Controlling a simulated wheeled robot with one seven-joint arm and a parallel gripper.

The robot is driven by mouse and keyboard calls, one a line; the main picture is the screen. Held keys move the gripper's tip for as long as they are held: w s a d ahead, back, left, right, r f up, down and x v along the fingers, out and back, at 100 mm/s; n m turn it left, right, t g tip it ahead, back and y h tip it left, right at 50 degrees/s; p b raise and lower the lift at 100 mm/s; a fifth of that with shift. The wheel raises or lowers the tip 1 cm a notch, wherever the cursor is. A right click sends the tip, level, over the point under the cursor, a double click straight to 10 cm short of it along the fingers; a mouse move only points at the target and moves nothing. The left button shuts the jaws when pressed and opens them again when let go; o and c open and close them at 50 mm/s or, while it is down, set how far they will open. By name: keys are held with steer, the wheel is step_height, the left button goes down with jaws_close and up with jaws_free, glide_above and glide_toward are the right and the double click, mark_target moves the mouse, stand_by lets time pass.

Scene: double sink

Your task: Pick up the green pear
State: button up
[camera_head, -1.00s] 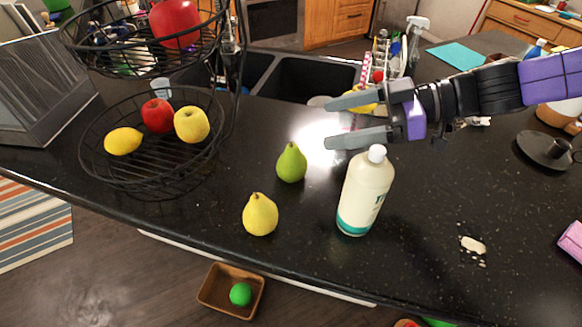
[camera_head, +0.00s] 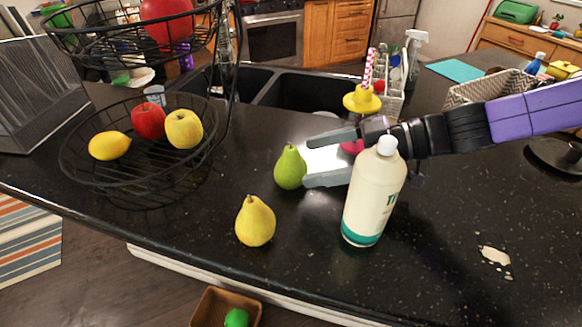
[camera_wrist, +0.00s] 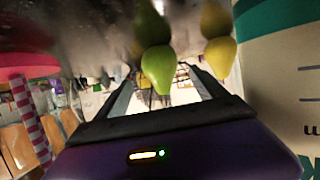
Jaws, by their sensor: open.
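The green pear (camera_head: 290,167) stands upright on the black counter. My gripper (camera_head: 308,161) is open and low over the counter, just right of the green pear, with its fingers pointing left toward it. I cannot tell whether a fingertip touches the pear. In the wrist view the green pear (camera_wrist: 158,66) shows ahead between the two fingers, and the space between them is empty near the palm. A yellow pear (camera_head: 255,221) stands nearer the front edge; it also shows in the wrist view (camera_wrist: 221,57).
A white bottle with a teal base (camera_head: 374,195) stands close in front of my gripper and hides part of it. A black wire fruit basket (camera_head: 85,185) is at the left. The double sink (camera_head: 300,90) lies behind. The counter between basket and pears is clear.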

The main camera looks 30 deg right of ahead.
mark_target(305, 165)
steer(key=x, duration=0.4)
steer(key=shift+s+a+f+p, duration=0.1)
steer(key=shift+f+p, duration=0.2)
steer(key=shift+f, duration=0.15)
steer(key=c, duration=1.4)
steer(key=shift+c, duration=0.8)
steer(key=shift+r, duration=0.15)
